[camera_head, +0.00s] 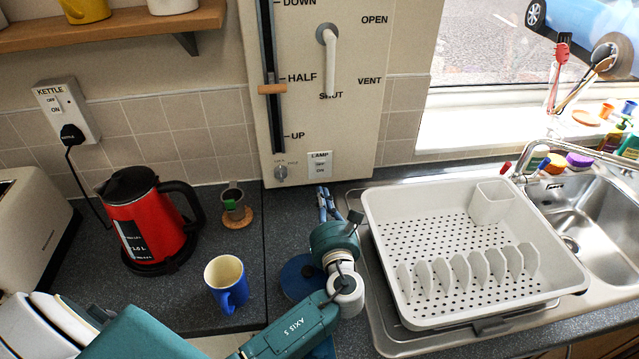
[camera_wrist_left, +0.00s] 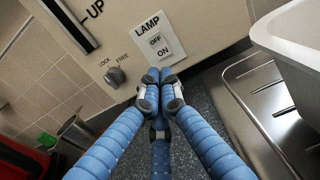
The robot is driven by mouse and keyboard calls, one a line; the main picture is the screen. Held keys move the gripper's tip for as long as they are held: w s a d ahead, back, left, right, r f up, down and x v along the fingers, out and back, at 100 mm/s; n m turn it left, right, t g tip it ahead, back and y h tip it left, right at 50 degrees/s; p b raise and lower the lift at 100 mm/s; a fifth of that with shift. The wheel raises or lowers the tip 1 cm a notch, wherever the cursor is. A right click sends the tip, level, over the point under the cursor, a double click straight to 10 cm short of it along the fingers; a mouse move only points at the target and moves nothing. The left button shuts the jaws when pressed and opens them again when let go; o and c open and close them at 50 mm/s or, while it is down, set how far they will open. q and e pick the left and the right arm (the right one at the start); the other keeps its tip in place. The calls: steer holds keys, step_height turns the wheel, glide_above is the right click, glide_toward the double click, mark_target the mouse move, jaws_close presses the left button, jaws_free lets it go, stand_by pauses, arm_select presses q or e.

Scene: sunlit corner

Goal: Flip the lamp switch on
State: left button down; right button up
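The lamp switch (camera_head: 319,164) is a small white plate labelled LAMP, low on the cream panel (camera_head: 300,110). In the left wrist view the lamp switch (camera_wrist_left: 159,44) shows a rocker marked OFF and ON. My left gripper (camera_head: 327,196) is just below the switch in the head view, with its blue fingers pointing up at the panel. In the wrist view the left gripper's (camera_wrist_left: 158,80) fingertips are together with nothing between them, a little below the switch plate. I cannot tell if they touch the panel. My right gripper is not in view.
A LOCK/FREE knob (camera_wrist_left: 115,76) is left of the switch. A white dish rack (camera_head: 470,250) stands close on the right. A blue mug (camera_head: 227,284), red kettle (camera_head: 147,220) and small cup on a coaster (camera_head: 236,207) stand left. A kettle switch (camera_head: 66,108) is on the wall.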

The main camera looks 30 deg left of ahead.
arm_select(q)
steer(key=v, duration=0.5)
steer(key=shift+s, duration=0.1)
steer(key=shift+r, duration=0.1)
stand_by(0.3)
